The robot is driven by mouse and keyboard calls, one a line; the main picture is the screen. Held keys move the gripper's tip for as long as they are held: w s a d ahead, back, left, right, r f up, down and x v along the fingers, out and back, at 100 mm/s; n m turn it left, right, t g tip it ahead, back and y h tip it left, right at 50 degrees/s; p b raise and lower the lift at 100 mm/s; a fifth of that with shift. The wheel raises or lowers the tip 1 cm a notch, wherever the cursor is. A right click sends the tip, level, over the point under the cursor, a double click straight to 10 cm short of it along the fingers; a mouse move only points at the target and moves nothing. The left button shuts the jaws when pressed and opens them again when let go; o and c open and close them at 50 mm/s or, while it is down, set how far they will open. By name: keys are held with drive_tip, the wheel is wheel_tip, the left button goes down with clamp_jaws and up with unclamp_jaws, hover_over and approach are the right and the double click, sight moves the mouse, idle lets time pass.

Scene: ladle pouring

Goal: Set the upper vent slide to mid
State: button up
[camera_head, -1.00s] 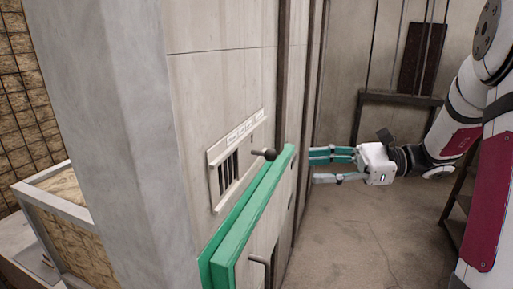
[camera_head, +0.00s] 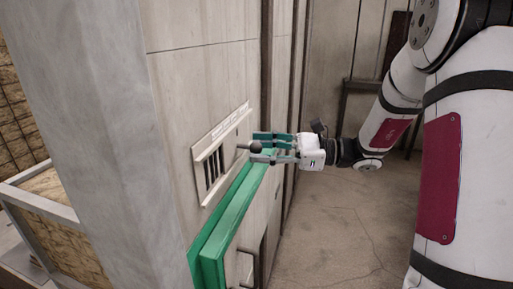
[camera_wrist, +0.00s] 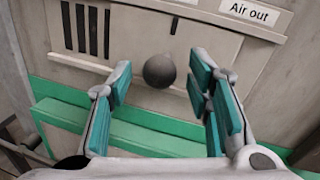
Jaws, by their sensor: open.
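The upper vent (camera_head: 212,165) is a pale framed panel with dark slots on the wall, and the slots also show in the wrist view (camera_wrist: 86,28). Its slide ends in a dark ball knob (camera_head: 255,147), right of the slots. In the wrist view the knob (camera_wrist: 159,71) sits between and beyond the teal-padded fingers of my gripper (camera_wrist: 160,98). My gripper (camera_head: 262,148) is open, with its fingertips close around the knob in the head view. I cannot tell whether either finger touches it.
A thick green ledge or door edge (camera_head: 225,235) juts out just below the vent, close under my fingers. A label reading "Air out" (camera_wrist: 248,12) is above right of the knob. Open floor (camera_head: 340,230) lies to the right.

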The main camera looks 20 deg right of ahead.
sight(229, 156)
drive_tip(key=shift+x, duration=0.85)
drive_tip(key=shift+c, duration=0.3)
clamp_jaws()
drive_tip(key=shift+s+a+p, duration=0.55)
drive_tip(key=shift+s+a, duration=0.05)
drive_tip(key=shift+s, duration=0.25)
drive_tip(key=shift+s+a+p, duration=0.5)
drive_tip(key=shift+s+a, duration=0.15)
drive_tip(key=shift+s, duration=0.2)
drive_tip(key=shift+o, duration=0.3)
unclamp_jaws()
drive_tip(key=shift+w, duration=0.1)
drive_tip(key=v, duration=1.2)
